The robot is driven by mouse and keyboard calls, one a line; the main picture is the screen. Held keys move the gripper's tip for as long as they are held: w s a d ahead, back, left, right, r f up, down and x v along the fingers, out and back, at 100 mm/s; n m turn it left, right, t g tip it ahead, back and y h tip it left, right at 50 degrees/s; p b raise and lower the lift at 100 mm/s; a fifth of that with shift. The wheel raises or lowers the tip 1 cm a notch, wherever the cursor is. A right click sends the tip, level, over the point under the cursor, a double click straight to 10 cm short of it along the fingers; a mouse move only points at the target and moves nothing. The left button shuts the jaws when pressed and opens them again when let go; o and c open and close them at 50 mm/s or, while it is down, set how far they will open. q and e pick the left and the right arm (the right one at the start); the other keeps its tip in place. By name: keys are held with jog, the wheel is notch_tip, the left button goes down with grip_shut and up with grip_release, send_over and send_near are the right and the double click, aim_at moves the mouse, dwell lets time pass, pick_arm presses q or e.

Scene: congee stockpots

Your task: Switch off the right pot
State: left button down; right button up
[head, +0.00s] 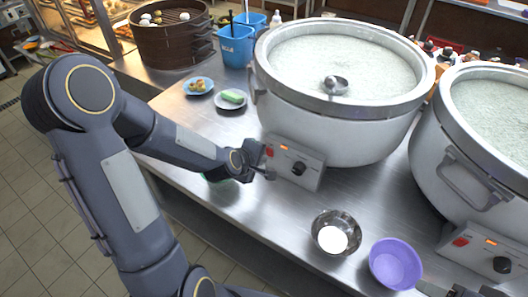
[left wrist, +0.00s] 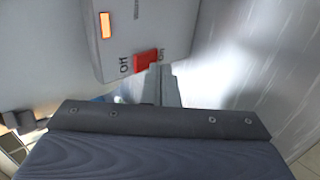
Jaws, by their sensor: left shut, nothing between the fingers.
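The right pot (head: 470,140) is a large steel pot of pale congee, cut off by the right edge. Its control box has a red switch (head: 460,241), a lit orange lamp (head: 490,241) and a black knob (head: 502,265). My left gripper (head: 266,172) is shut and empty, beside the control box (head: 293,165) of the other, left pot (head: 335,125). In the left wrist view the shut fingers (left wrist: 163,85) are just below a red rocker switch (left wrist: 146,60) marked Off and On; contact is unclear. The orange lamp (left wrist: 106,25) there is lit.
A steel bowl (head: 336,233) with white contents and a purple bowl (head: 396,264) stand at the counter's front. An unclear dark and grey item is cut off at the bottom right. Two small plates (head: 230,99), blue containers (head: 237,46) and a steamer (head: 172,35) are farther back.

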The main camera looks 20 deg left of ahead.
pick_arm(q)
jog(key=shift+w+d+r, duration=0.1)
jog(key=shift+w+d, duration=0.05)
jog(key=shift+w, duration=0.65)
jog(key=shift+w, duration=0.15)
jog(key=shift+w+r, duration=0.1)
jog(key=shift+w, duration=0.1)
jog(key=shift+r+p, duration=0.55)
jog(key=shift+r, duration=0.3)
jog(key=shift+s+f, duration=0.1)
